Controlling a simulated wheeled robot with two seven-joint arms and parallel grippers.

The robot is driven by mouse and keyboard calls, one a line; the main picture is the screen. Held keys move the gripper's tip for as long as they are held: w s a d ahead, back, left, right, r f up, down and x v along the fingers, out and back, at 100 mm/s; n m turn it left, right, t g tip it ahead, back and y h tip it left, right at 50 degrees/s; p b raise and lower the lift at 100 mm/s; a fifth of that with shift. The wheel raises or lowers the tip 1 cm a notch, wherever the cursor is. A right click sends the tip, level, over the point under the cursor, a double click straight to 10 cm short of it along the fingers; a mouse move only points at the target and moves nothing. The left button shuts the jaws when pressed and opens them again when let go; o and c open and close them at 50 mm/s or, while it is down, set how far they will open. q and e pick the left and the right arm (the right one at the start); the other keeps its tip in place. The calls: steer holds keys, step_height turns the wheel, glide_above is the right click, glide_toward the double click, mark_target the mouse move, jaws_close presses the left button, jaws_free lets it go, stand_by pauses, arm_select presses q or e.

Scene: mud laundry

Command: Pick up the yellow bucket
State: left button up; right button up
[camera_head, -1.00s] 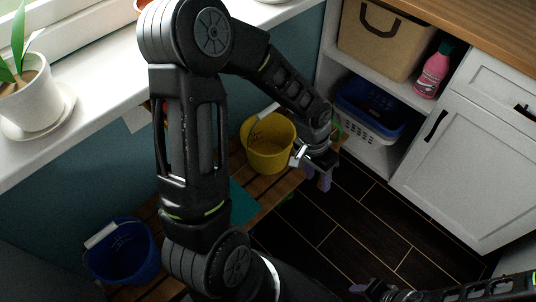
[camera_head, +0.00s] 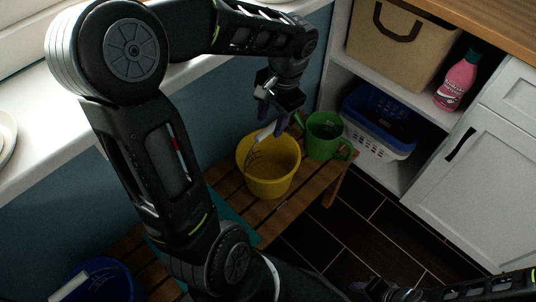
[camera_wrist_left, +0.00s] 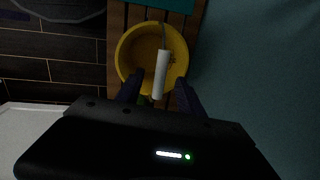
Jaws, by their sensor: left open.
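The yellow bucket (camera_head: 268,170) stands upright on the slatted wooden bench, with a thin wire handle and a white grip (camera_head: 261,134) near its rim. My left gripper (camera_head: 272,113) is open above the bucket's far rim, pointing down. In the left wrist view the bucket (camera_wrist_left: 128,55) lies just beyond my fingers (camera_wrist_left: 158,95), and its white grip (camera_wrist_left: 161,75) shows between the two open fingers. I cannot tell whether the fingers touch the grip. My right arm shows at the bottom right, and its fingers are too dark to read.
A green watering can or bucket (camera_head: 324,137) stands close to the right of the yellow bucket on the bench (camera_head: 291,206). A blue bucket (camera_head: 110,285) is at the lower left. Shelves with baskets (camera_head: 372,146) and a pink bottle (camera_head: 458,82) stand at right.

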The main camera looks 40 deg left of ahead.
stand_by(0.3)
arm_select(q)
steer(key=shift+s+a+f+b, duration=0.15)
steer(key=shift+f+b, duration=0.2)
steer(key=shift+f, duration=0.9)
steer(key=f, duration=0.1)
steer(key=f+b, duration=0.1)
steer(key=f, duration=0.1)
steer(key=a+f, duration=0.1)
steer(key=f, duration=0.1)
steer(key=shift+b, duration=0.3)
steer(key=shift+c, duration=0.3)
jaws_close()
stand_by(0.6)
